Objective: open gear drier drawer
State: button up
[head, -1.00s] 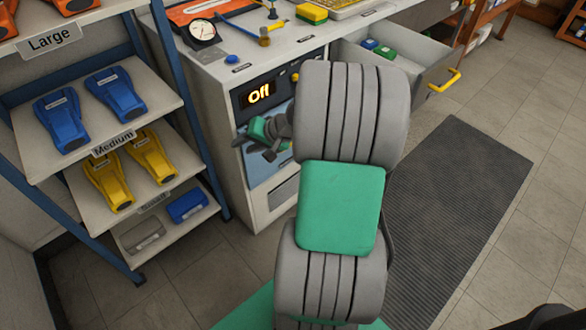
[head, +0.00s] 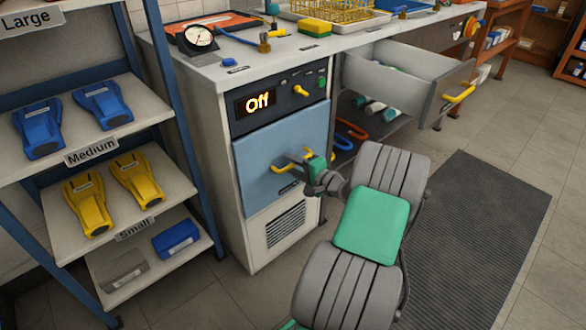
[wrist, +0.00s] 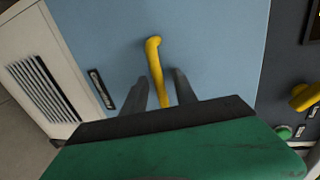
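The gear drier (head: 222,155) is a pale cabinet with a dark control panel reading "Off". Its blue drawer front (head: 262,150) is shut and carries a yellow bar handle (head: 290,160). In the wrist view the blue front (wrist: 215,40) fills the middle, and the handle (wrist: 153,50) runs down between my two dark fingers. My gripper (head: 283,167) is at the handle in the head view; the wrist view shows its fingers (wrist: 160,80) apart, one on each side of the bar, with gaps visible. The handle's lower end is hidden behind my gripper body.
An open drawer (head: 405,75) with a yellow handle (head: 459,93) sticks out on the right. A shelf rack (head: 105,150) with blue and yellow items stands close on the left. A dark mat (head: 475,220) covers floor to the right. A yellow knob (head: 300,90) sits on the panel.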

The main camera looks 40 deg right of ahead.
grip_shut()
dwell(0.3)
dwell(1.1)
